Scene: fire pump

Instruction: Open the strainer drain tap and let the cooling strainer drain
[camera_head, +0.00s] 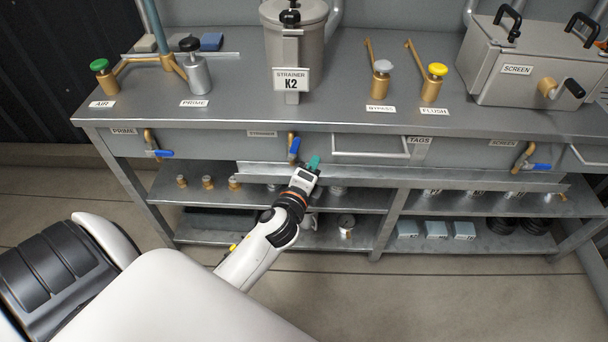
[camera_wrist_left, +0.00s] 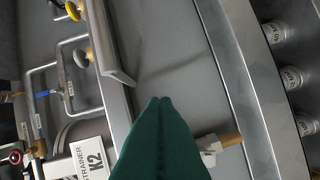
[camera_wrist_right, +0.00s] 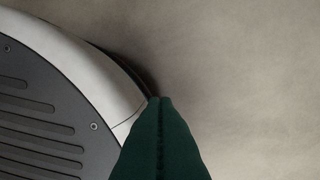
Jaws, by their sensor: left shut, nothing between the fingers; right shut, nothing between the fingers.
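The cooling strainer (camera_head: 314,25), labelled K2 (camera_head: 291,80), stands upright at the back middle of the bench. Its drain tap (camera_head: 294,148) hangs below the bench's front edge, by a small label. The tap's blue lever lies nearly upright, along the brass body. My left gripper (camera_head: 314,162) is shut and empty, just right of and below the lever, seemingly apart from it. In the left wrist view, the green fingers (camera_wrist_left: 160,100) hide part of the scene beside a brass spout (camera_wrist_left: 230,140). I cannot make out any water. My right gripper (camera_wrist_right: 160,100) is shut over bare floor.
Similar prime (camera_head: 160,153) and screen (camera_head: 537,166) taps have levers lying crosswise. A metal gutter (camera_head: 400,176) runs under the taps. A tags drawer with a protruding handle (camera_head: 370,154) is right of the strainer tap. Shelves below hold brass fittings and cans.

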